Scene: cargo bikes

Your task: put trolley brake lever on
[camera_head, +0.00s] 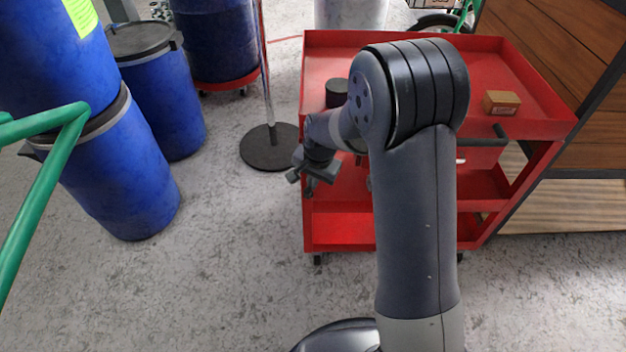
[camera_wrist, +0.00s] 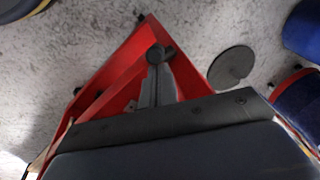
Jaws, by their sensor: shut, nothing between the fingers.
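A red trolley (camera_head: 338,230) with open shelves stands ahead of me, partly hidden behind my arm. In the wrist view its red frame (camera_wrist: 112,68) runs behind my fingers. A dark caster (camera_head: 317,259) shows under its front left corner; another shows at its front right, beside my arm. I cannot make out the brake lever in either view. My gripper (camera_head: 313,178) is in front of the trolley's left side, above the lower shelf level. In the wrist view my gripper (camera_wrist: 158,62) looks shut and empty. I cannot tell whether it touches the trolley.
A small cardboard box (camera_head: 501,102) and a black cylinder (camera_head: 337,94) sit on the trolley top. A stand with a round black base (camera_head: 268,149) is left of it. Blue barrels (camera_head: 125,180) and a green rail (camera_head: 40,190) are farther left. Floor before the trolley is clear.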

